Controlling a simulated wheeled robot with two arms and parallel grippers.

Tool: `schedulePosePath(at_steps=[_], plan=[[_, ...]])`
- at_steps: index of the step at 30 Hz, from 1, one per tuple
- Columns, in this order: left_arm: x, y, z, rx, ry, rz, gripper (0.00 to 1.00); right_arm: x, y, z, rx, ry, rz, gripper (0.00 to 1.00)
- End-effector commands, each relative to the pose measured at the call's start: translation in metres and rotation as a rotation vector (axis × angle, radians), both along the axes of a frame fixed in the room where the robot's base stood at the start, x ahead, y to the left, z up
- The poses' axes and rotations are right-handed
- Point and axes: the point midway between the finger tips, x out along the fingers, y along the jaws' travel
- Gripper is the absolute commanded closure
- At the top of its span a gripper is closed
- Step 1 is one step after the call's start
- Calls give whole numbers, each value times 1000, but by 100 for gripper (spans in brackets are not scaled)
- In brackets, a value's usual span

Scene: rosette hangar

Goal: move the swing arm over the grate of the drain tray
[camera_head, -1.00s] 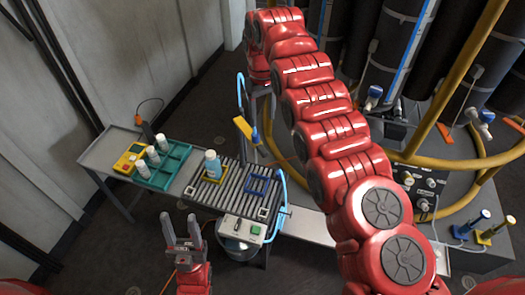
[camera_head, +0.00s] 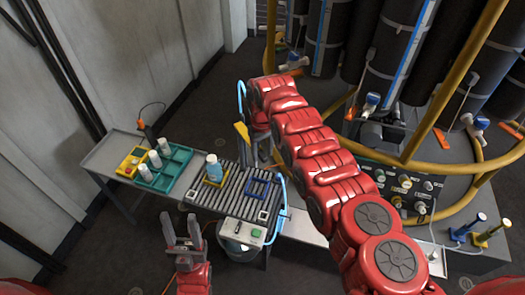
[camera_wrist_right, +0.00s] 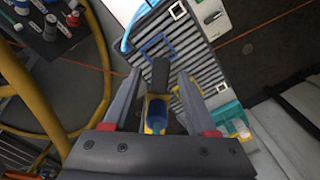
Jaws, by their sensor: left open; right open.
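The swing arm (camera_head: 242,132), with a yellow bar, stands at the far edge of the drain tray (camera_head: 229,230). In the right wrist view, its yellow piece with a blue round part (camera_wrist_right: 155,112) and a dark bar shows between the open fingers of my right gripper (camera_wrist_right: 160,85). I cannot tell whether they touch it. In the head view my right gripper (camera_head: 260,152) points down beside the yellow bar. The slatted grate (camera_head: 233,187) carries a blue square frame (camera_head: 258,187) and a blue bottle (camera_head: 213,167) in a yellow frame. My left gripper (camera_head: 182,231) is open and empty before the tray.
A side table (camera_head: 105,155) at left holds a teal rack (camera_head: 176,165) with white bottles and a yellow box (camera_head: 131,161). A light blue hose (camera_head: 283,205) curves along the tray's right side. A yellow rail (camera_head: 450,85) and dark cylinders stand at right.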

Motion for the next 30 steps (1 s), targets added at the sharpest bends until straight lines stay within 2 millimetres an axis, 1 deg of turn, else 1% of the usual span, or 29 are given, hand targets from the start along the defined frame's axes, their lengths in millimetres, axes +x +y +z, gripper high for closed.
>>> schedulePosePath(at_steps=[2, 3, 5, 6, 8, 12, 13, 30], plan=[[0, 0, 0, 0, 0, 0, 50, 0, 0, 0, 0, 0, 0, 43], [0, 0, 0, 0, 0, 0, 50, 0, 0, 0, 0, 0, 0, 44], [0, 0, 0, 0, 0, 0, 50, 0, 0, 0, 0, 0, 0, 55], [0, 0, 0, 0, 0, 0, 50, 0, 0, 0, 0, 0, 0, 62], [0, 0, 0, 0, 0, 0, 50, 0, 0, 0, 0, 0, 0, 73], [0, 0, 0, 0, 0, 0, 50, 0, 0, 0, 0, 0, 0, 98], [0, 0, 0, 0, 0, 0, 50, 0, 0, 0, 0, 0, 0, 100], [0, 0, 0, 0, 0, 0, 50, 0, 0, 0, 0, 0, 0, 100]])
